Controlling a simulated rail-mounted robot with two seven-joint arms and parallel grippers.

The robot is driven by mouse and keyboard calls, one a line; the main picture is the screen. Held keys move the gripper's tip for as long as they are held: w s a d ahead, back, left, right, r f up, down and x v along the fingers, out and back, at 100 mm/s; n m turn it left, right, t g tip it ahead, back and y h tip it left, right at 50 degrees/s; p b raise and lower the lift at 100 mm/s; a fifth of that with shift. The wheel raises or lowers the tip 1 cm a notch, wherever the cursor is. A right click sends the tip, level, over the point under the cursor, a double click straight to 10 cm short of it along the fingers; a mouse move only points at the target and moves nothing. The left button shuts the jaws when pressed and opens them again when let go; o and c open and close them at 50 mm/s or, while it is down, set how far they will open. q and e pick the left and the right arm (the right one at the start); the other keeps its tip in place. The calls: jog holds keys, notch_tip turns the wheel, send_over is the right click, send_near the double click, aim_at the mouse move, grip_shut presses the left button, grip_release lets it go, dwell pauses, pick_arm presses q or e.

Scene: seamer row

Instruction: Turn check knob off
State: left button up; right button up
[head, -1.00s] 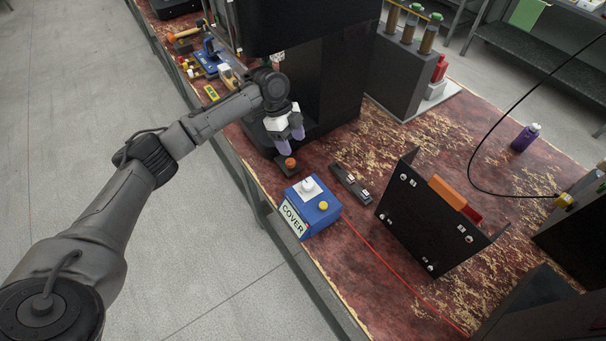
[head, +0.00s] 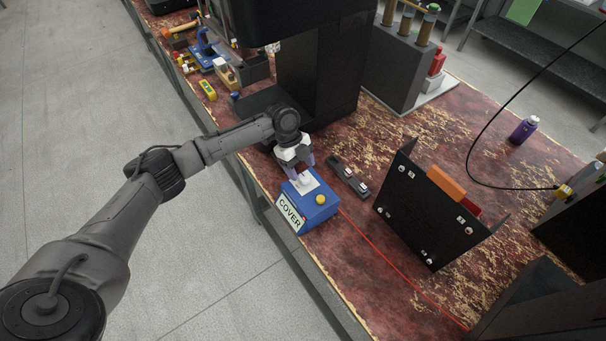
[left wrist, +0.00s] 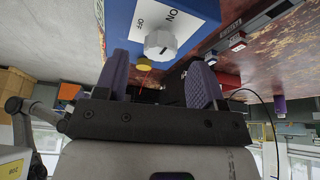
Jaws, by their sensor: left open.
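A blue box (head: 318,216) with a COVER label stands near the table's front edge in the head view. A white knob (head: 305,180) sits on its pale top plate, beside a yellow button (head: 320,199). In the left wrist view the white knob (left wrist: 160,44) is on a plate marked ON and OFF; its exact setting is hard to read. My left gripper (head: 301,168) is open right at the knob. In the left wrist view its purple fingers (left wrist: 160,82) are spread, with the knob just beyond them, between their lines; no contact shows.
A small dark block with white-topped parts (head: 348,178) lies right of the box. A black panel (head: 425,215) with an orange piece (head: 446,184) stands further right. A dark machine (head: 318,85) rises behind my gripper. A red cable (head: 385,265) runs along the table.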

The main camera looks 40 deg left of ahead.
aim_at(305, 180)
pick_arm(q)
jog(key=shift+x, duration=1.5)
jog(key=shift+r, duration=0.15)
jog(key=c, duration=0.9)
